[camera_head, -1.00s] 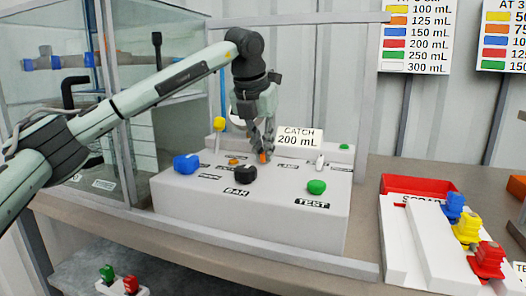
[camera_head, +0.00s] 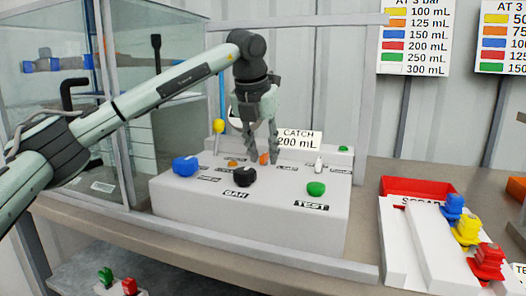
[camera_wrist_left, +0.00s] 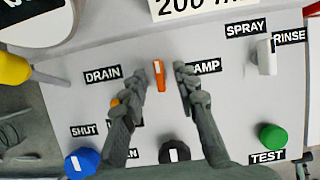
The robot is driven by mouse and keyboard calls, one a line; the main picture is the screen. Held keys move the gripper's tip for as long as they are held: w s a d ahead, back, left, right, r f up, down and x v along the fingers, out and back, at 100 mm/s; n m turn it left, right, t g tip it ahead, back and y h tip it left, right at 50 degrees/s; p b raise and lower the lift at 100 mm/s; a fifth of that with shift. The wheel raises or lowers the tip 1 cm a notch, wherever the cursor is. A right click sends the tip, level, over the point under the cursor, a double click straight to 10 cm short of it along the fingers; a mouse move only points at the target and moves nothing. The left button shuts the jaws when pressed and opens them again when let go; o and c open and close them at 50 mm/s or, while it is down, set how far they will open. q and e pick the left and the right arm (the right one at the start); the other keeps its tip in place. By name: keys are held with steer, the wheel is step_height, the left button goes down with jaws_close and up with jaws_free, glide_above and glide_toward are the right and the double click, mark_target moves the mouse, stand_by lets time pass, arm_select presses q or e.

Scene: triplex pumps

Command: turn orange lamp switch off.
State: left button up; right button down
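The orange lamp switch (camera_wrist_left: 159,75) sits on the white control panel beside the partly covered LAMP label (camera_wrist_left: 203,67). It is a small lever, nearly upright in the left wrist view, and shows as a small orange spot in the head view (camera_head: 263,159). My left gripper (camera_head: 262,159) points down over the panel. In the left wrist view its fingers (camera_wrist_left: 162,76) are spread apart, one on each side of the switch, with visible gaps. I cannot tell the switch's on or off state. My right gripper is not in view.
A second orange control (camera_wrist_left: 115,102) lies near the DRAIN label, close to the left finger. Blue (camera_head: 186,165), black (camera_head: 245,176) and green (camera_head: 316,188) knobs stand at the front. A white SPRAY/RINSE lever (camera_wrist_left: 266,58) is to the right.

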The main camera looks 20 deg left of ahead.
arm_select(q)
steer(key=v, duration=1.2)
